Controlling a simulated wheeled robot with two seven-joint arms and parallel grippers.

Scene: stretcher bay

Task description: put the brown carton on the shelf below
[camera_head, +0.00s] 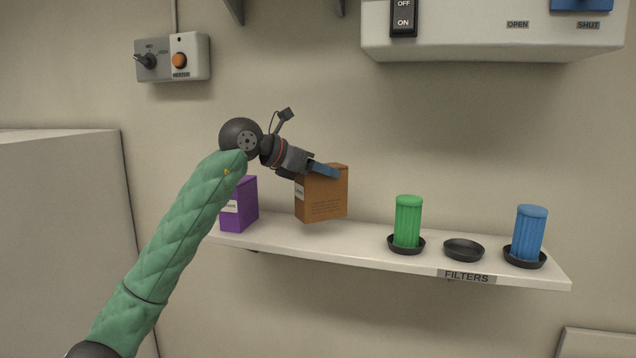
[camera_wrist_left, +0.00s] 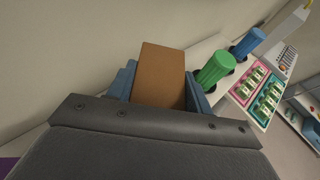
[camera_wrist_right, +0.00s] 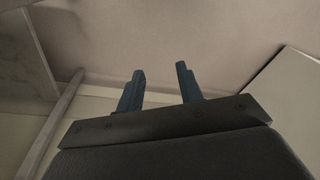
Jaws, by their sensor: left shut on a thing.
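The brown carton (camera_head: 324,202) is at the upper part of the wall shelf (camera_head: 365,254) labelled FILTERS, between a purple carton and a green filter. My left gripper (camera_head: 322,170) is shut on it near its top. In the left wrist view the carton (camera_wrist_left: 163,72) sits between the two blue fingers (camera_wrist_left: 160,88). Its base looks at or just above the shelf surface; I cannot tell whether it touches. My right gripper (camera_wrist_right: 159,88) shows only in the right wrist view, with its fingers apart and nothing between them.
A purple carton (camera_head: 239,204) stands at the shelf's left end. A green filter (camera_head: 408,221) and a blue filter (camera_head: 530,233) stand in black dishes, with an empty dish (camera_head: 464,250) between them. A switch box (camera_head: 172,58) and a large wall unit (camera_head: 490,35) are above.

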